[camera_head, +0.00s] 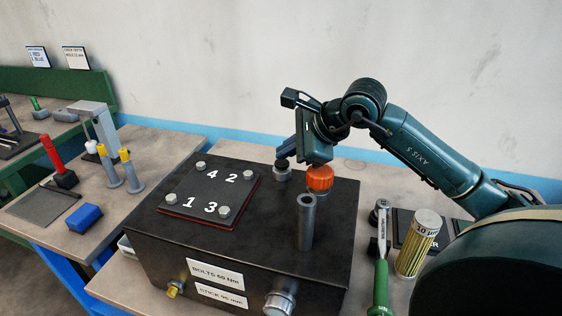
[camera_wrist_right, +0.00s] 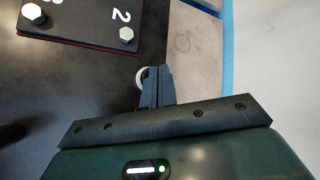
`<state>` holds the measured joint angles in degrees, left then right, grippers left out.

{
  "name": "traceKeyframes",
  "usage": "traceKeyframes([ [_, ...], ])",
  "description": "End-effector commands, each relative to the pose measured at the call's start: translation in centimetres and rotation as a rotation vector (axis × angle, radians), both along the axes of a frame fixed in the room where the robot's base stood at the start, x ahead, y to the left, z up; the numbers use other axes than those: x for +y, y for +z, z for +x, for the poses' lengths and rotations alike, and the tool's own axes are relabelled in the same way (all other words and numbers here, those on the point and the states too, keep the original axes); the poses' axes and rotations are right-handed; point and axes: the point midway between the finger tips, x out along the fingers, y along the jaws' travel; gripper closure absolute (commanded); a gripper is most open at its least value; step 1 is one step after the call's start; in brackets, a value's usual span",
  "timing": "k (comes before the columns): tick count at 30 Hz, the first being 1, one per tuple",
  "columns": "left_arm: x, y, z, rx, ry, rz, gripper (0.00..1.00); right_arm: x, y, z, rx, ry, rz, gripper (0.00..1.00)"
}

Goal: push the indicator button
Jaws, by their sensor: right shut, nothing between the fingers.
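My right gripper (camera_head: 283,162) reaches over the back of a black box (camera_head: 330,215), fingers shut, empty and pointing down. Right below the fingertips is a small round grey fitting (camera_head: 282,176), which looks like the indicator button. The fingers hide its top, so I cannot tell whether they touch it or whether it is pressed. In the right wrist view the shut fingers (camera_wrist_right: 155,86) cover most of the fitting, and only a pale curved rim (camera_wrist_right: 141,78) shows beside them. My left gripper is not in view.
An orange cap (camera_head: 320,178) stands close right of the fingers. An upright grey tube (camera_head: 306,222) and a bolted plate numbered 1 to 4 (camera_head: 213,190) are on the box. A green-handled tool (camera_head: 381,270) and a yellow-striped cylinder (camera_head: 418,245) stand to the right.

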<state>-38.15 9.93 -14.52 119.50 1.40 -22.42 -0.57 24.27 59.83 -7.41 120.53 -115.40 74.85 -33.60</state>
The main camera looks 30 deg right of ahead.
Motion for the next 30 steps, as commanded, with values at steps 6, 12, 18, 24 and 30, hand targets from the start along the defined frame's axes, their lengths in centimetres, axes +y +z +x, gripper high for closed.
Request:
traceKeyframes([
  [6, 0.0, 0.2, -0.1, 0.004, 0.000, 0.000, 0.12, 0.0, 0.7, 0.0, 0.000, 0.000, 0.000, 1.00],
  [12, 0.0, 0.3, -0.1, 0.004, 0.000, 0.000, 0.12, 0.0, 0.7, 0.0, 0.000, 0.000, 0.000, 1.00],
  [18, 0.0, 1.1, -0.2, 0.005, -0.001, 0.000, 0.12, 0.0, 2.0, 0.0, -0.001, 0.000, -0.001, 1.00],
  [24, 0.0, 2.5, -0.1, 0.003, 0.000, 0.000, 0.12, 0.0, 4.1, 0.0, -0.002, 0.000, -0.001, 1.00],
  [30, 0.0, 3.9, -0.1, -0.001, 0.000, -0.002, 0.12, 0.0, 6.1, 0.0, -0.001, -0.001, 0.000, 1.00],
])
